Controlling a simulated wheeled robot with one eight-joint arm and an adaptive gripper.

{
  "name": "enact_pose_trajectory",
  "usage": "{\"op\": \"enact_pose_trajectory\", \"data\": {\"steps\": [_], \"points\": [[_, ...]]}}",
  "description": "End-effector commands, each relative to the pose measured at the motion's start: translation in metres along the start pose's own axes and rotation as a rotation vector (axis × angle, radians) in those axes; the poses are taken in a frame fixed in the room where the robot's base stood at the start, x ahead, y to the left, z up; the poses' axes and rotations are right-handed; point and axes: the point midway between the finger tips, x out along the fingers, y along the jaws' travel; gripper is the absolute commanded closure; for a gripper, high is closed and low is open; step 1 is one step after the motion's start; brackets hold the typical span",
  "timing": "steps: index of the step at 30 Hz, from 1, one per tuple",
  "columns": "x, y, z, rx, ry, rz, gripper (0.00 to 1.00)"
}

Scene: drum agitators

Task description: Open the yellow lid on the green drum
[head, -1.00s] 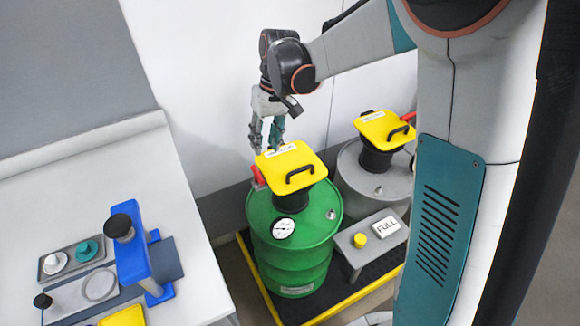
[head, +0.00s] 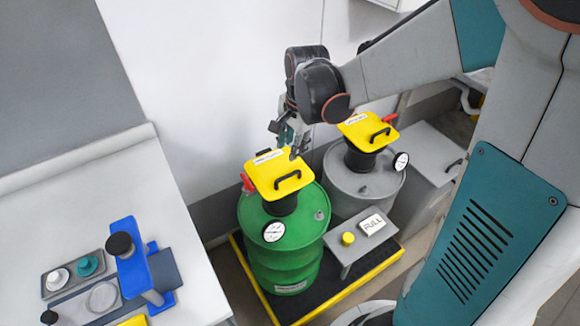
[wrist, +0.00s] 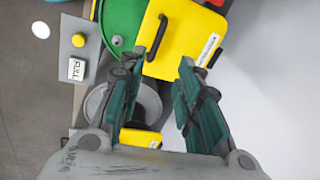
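The green drum (head: 270,232) stands on a black, yellow-edged platform. Its yellow lid (head: 273,166) lies flat on the black neck, closed, with a black handle (head: 289,183) near the front edge and a white label at the back. A red part (head: 248,183) shows at the lid's left side. My gripper (head: 286,145) hangs over the lid's back right edge, fingers down. In the wrist view my gripper (wrist: 163,60) is open and empty. The lid (wrist: 187,32) lies beyond its fingertips, with the handle (wrist: 157,38) near the left finger. Contact cannot be told.
A grey drum (head: 378,190) with its own yellow lid (head: 367,131) stands to the right. A small stand with a yellow button (head: 348,238) and a "FULL" sign (head: 372,224) is in front. A white table (head: 130,190) with a blue fixture (head: 130,258) is at left.

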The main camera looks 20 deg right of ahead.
Motion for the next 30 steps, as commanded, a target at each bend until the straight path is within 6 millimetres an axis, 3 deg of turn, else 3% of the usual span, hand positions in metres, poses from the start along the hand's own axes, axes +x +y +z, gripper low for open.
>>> {"op": "enact_pose_trajectory", "data": {"steps": [5, 10, 24, 30], "points": [[-0.005, 0.007, -0.005, 0.126, 0.018, -0.013, 0.69], [0.007, 0.008, -0.006, 0.143, 0.020, -0.015, 0.69], [0.096, 0.006, -0.008, 0.141, 0.019, -0.014, 0.69], [0.122, 0.006, -0.008, 0.141, 0.020, -0.014, 0.69]]}}
